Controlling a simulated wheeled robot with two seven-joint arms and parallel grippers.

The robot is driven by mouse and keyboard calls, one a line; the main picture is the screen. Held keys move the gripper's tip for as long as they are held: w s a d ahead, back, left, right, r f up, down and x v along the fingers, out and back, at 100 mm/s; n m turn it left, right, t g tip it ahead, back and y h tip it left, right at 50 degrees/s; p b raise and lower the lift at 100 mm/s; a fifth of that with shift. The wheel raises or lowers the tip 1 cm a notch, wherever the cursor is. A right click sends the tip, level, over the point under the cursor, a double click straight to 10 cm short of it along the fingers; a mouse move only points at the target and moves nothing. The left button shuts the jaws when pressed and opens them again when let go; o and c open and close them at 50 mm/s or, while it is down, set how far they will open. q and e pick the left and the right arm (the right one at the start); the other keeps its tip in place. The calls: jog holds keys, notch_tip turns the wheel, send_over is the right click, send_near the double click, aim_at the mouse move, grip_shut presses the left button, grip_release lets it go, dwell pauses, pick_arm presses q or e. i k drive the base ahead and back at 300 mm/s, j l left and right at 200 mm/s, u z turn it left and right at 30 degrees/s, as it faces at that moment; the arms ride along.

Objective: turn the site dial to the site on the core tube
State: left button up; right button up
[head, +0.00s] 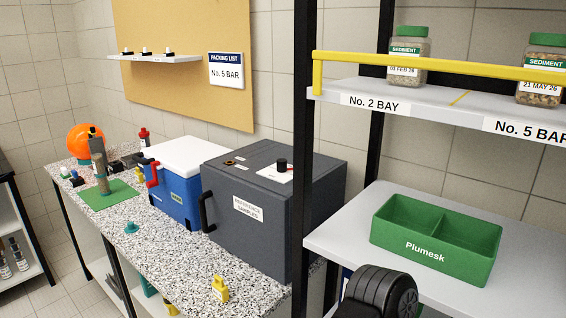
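A black knob (282,163) stands on a white plate (270,174) on top of the dark grey box (262,195); it looks like the site dial. Its pointer and the plate's markings are too small to read. A tall grey-brown tube (99,164), which looks like the core tube, stands upright on a green mat (118,197) at the far left of the counter. Its label is not readable from here.
A blue cooler (174,196) with a white lid stands left of the grey box on the speckled counter (160,255). A yellow bottle (220,289) is near the front edge. At right, a shelf unit holds sediment jars (408,58) and a green divided bin (435,235).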

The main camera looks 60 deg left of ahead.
aim_at(281, 164)
jog(key=k+j, duration=1.05)
jog(key=j, duration=0.1)
